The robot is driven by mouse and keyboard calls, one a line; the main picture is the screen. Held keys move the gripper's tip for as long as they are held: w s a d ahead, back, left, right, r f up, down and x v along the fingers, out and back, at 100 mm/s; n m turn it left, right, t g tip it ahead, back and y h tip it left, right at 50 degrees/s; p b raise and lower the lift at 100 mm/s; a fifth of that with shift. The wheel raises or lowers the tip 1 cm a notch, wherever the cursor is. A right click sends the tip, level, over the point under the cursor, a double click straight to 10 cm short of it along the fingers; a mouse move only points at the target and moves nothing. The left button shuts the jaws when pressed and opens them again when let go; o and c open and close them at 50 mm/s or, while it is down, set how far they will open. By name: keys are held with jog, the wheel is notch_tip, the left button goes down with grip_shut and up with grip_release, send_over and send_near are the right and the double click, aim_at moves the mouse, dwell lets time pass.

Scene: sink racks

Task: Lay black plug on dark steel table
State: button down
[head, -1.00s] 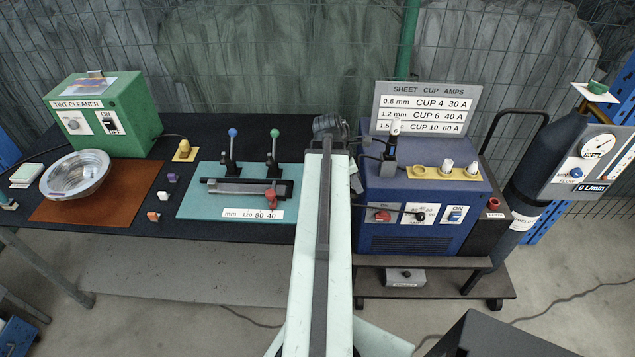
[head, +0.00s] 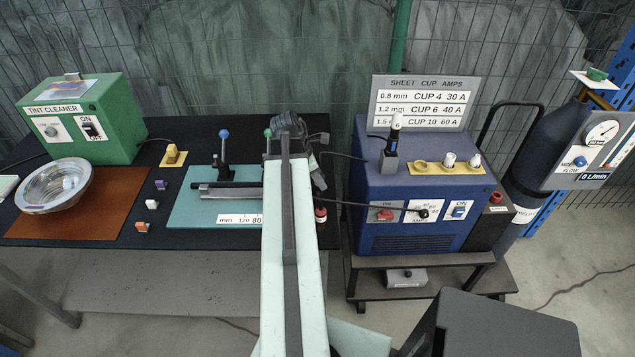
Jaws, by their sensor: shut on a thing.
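My gripper (head: 318,180) is partly hidden behind my pale arm, at the right end of the dark table (head: 200,155) and left of the blue machine (head: 425,182). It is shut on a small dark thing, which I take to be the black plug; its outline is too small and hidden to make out. A thin black cable (head: 375,206) runs from just below the gripper to a black round part (head: 424,213) on the blue machine's front panel. The gripper is over or near the table's right edge; its height above the top cannot be told.
A teal board (head: 185,215) with levers lies left of my arm. A small red thing (head: 320,213) shows just right of the arm. A yellow block (head: 173,157), several small blocks, a brown mat (head: 105,225), a steel bowl (head: 55,185) and a green box (head: 85,120) stand further left.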

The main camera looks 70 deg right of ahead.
jog(key=shift+s+d+f, duration=0.1)
jog(key=c, duration=1.1)
grip_release()
jog(key=shift+r+p, duration=0.3)
jog(key=shift+r, duration=0.15)
jog(key=p+v, duration=1)
jog(key=v, duration=0.1)
jog(key=shift+w+r, duration=0.2)
jog(key=shift+w, duration=0.05)
